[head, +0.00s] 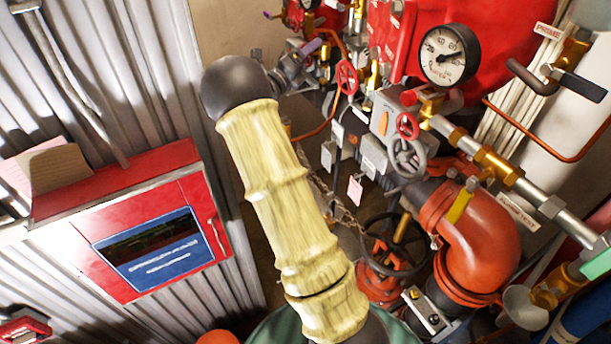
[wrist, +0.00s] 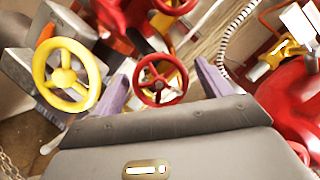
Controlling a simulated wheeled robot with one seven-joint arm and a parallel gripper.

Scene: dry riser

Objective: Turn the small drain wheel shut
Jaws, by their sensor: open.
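A small red handwheel (wrist: 160,82) shows in the wrist view between the two purple fingers of my gripper (wrist: 161,73). The fingers are spread, one to each side of the wheel, with nothing clamped. I cannot tell how far beyond the fingertips the wheel lies, or whether they touch it. A yellow handwheel (wrist: 67,76) is to the left, outside the fingers. In the head view my gripper (head: 312,50) is at top centre, and a red handwheel (head: 347,77) is just right of it. No readable label shows which is the drain wheel.
In the head view, a smaller red wheel (head: 408,125), a grey wheel (head: 407,165) and a large dark wheel (head: 375,268) crowd the right. A gauge (head: 450,54), an orange pipe elbow (head: 485,245) and a brass-fitted pipe (head: 497,168) stand nearby. A red cabinet (head: 120,205) is left.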

